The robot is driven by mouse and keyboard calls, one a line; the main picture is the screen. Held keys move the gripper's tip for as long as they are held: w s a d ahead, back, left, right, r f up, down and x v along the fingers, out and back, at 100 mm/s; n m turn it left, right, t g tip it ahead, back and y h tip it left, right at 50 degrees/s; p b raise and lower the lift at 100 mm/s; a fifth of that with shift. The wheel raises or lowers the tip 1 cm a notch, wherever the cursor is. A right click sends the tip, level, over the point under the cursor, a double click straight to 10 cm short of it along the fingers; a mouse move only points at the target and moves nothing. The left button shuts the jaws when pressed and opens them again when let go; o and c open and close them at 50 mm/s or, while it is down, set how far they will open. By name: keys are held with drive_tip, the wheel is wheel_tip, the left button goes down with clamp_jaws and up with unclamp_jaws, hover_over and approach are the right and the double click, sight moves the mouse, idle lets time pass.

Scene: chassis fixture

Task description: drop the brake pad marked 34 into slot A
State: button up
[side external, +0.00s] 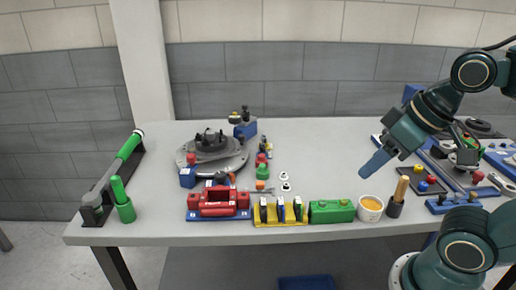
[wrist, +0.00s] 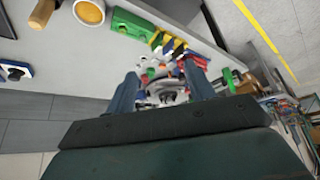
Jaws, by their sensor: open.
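A yellow rack (side external: 281,222) near the table's front edge holds several upright dark, blue and pale plates (side external: 280,209) that look like brake pads. No number on them is readable, so I cannot tell which is marked 34. A red fixture (side external: 218,211) on a blue base stands left of the rack; no slot letter is readable. My gripper (side external: 368,170) is open and empty, in the air above the table, right of the rack and fixture. In the wrist view its two fingers (wrist: 163,88) are apart, with the rack (wrist: 157,40) and the red fixture (wrist: 201,61) beyond them.
A green box (side external: 331,211), a cup with orange contents (side external: 371,209) and a dark holder with a wooden handle (side external: 397,198) stand right of the rack. A round grey disc assembly (side external: 212,153) stands behind the fixture. The table's middle right is clear (side external: 330,160).

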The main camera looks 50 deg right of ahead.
drive_tip(key=c, duration=0.7)
drive_tip(key=shift+w+n, duration=0.65)
drive_tip(key=shift+n, duration=0.25)
drive_tip(key=n+g, duration=0.6)
drive_tip(key=n, duration=1.9)
hover_over(281, 201)
wheel_tip(281, 201, down, 11)
drive_tip(key=shift+r, duration=0.1)
drive_tip(key=shift+f, duration=4)
